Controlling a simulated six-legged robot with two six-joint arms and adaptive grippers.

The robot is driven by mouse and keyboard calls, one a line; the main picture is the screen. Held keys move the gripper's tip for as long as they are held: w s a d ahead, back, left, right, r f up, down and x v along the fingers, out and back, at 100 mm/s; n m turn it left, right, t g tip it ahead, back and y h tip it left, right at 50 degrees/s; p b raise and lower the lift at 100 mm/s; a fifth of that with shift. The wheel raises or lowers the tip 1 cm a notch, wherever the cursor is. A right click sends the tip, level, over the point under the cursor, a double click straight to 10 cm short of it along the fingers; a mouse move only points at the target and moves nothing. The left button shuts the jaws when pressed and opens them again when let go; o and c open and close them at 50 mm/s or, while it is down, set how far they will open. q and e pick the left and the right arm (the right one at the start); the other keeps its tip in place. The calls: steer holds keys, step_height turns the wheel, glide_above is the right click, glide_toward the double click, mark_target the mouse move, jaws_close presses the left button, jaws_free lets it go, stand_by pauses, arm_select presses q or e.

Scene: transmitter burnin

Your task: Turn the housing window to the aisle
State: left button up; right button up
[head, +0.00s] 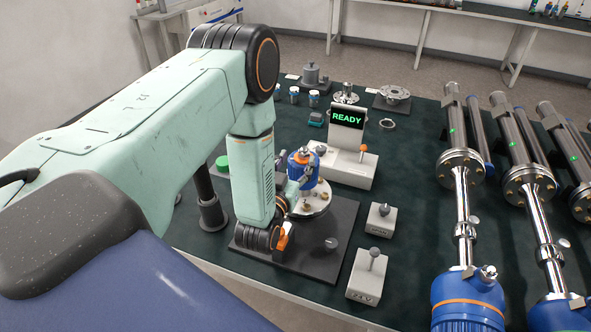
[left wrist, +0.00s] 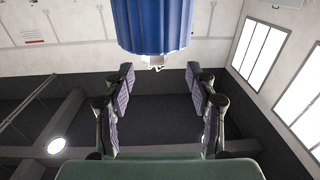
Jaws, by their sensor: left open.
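In the left wrist view the lower end of the blue housing (left wrist: 153,25) fills the top middle, ahead of the fingers. My left gripper (head: 297,184) is beside the housing, partly hidden by my forearm. In the left wrist view the left gripper (left wrist: 158,92) is open, with empty space between its pads. I cannot make out the housing's window. My right gripper is not in view.
A grey station with a READY display (head: 347,117) and orange-topped lever stands behind the housing. Two small lever boxes (head: 366,276) stand to its right. Long metal tubes with blue ends (head: 468,300) fill the right side. Dark green table (head: 412,215) is bare between them.

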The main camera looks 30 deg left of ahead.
mark_target(302, 155)
arm_select(q)
steer(key=x, duration=0.3)
steer(key=d+x, duration=0.1)
steer(key=shift+w+a, duration=0.15)
steer(key=shift+w, duration=0.3)
steer(key=shift+w+a, duration=0.1)
steer(key=shift+a, duration=0.2)
steer(key=shift+w, duration=0.1)
steer(key=shift+c, duration=0.3)
steer(key=shift+w+d, duration=0.1)
steer(key=shift+d, duration=0.1)
steer(key=c, duration=0.3)
steer(key=shift+a, duration=0.15)
steer(key=c, duration=0.4)
jaws_close()
